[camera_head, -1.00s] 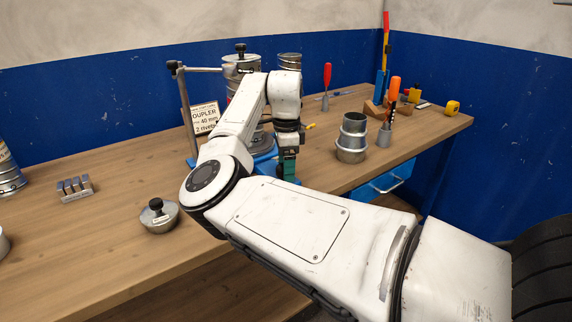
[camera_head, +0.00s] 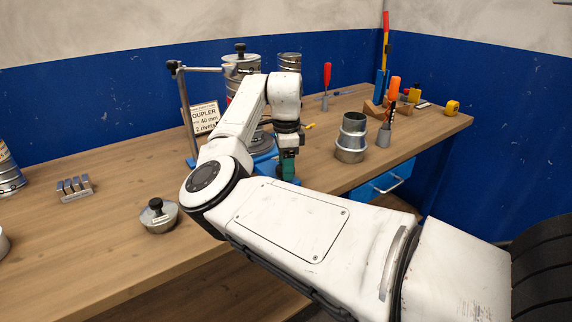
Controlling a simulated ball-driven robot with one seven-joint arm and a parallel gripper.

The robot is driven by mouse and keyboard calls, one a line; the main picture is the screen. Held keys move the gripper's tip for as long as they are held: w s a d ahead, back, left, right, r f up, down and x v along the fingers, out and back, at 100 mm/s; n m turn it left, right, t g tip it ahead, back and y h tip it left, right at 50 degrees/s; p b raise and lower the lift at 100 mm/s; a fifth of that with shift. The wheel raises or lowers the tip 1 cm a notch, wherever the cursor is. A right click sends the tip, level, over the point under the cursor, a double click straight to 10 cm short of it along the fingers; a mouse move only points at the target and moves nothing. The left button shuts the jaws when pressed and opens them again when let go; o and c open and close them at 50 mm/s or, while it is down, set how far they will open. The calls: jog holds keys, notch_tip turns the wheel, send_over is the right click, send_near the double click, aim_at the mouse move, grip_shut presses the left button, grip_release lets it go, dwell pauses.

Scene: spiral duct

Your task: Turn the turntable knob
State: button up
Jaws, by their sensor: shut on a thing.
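My gripper (camera_head: 287,168) points down at the front right of the blue turntable base (camera_head: 263,165) on the bench. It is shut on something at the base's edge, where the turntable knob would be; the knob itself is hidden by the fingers. My arm covers most of the turntable and the lower part of the duct. The spiral duct (camera_head: 243,68) stands upright behind my arm, with a black knob on the clamp at its top.
A metal coupler (camera_head: 351,138) stands right of my gripper. A lidded metal cap (camera_head: 159,215) sits front left, near a small block of rivets (camera_head: 75,188). A sign (camera_head: 205,118) stands behind my arm.

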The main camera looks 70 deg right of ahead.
jog(key=shift+r+n+p, duration=0.1)
jog(key=shift+n+p, duration=0.2)
jog(key=shift+p, duration=0.2)
jog(key=n+p, duration=0.1)
jog(key=p, duration=0.1)
jog(key=n+p, duration=0.1)
jog(key=shift+r+n+p, duration=0.2)
jog(key=shift+n+p, duration=0.1)
jog(key=shift+p, duration=0.1)
jog(key=n+p, duration=0.6)
jog(key=p, duration=0.1)
jog(key=n+p, duration=0.4)
jog(key=n, duration=0.1)
jog(key=shift+w+f+n+p, duration=0.1)
jog(key=shift+n+p, duration=0.3)
jog(key=shift+w+f+n+p, duration=0.15)
jog(key=shift+n+p, duration=1.05)
jog(key=shift+n, duration=0.7)
jog(key=o, duration=1)
jog(key=shift+o, duration=0.2)
